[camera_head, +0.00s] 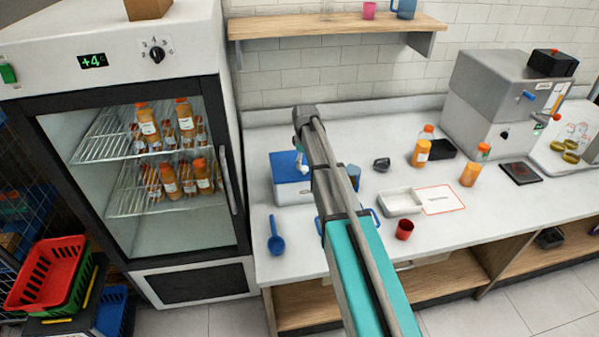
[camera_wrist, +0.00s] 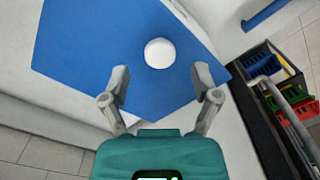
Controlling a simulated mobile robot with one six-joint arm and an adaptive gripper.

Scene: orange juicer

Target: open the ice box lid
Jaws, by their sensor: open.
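The ice box (camera_head: 294,192) is a white box on the counter beside the fridge. Its blue lid (camera_head: 285,165) lies flat and closed on top. In the wrist view the blue lid (camera_wrist: 85,50) fills much of the picture, with a round white knob (camera_wrist: 160,53) on it. My gripper (camera_wrist: 160,78) is open and empty over the lid. Its two fingers are spread to either side, just short of the knob in the picture, and I see no contact. In the head view my arm partly hides the lid and the gripper.
A blue scoop (camera_head: 275,236) lies in front of the ice box. A white tray (camera_head: 400,208), a red cup (camera_head: 404,229) and orange bottles (camera_head: 421,153) stand to the right. The glass-door fridge (camera_head: 160,170) stands close on the left. A wooden shelf (camera_head: 330,27) hangs above.

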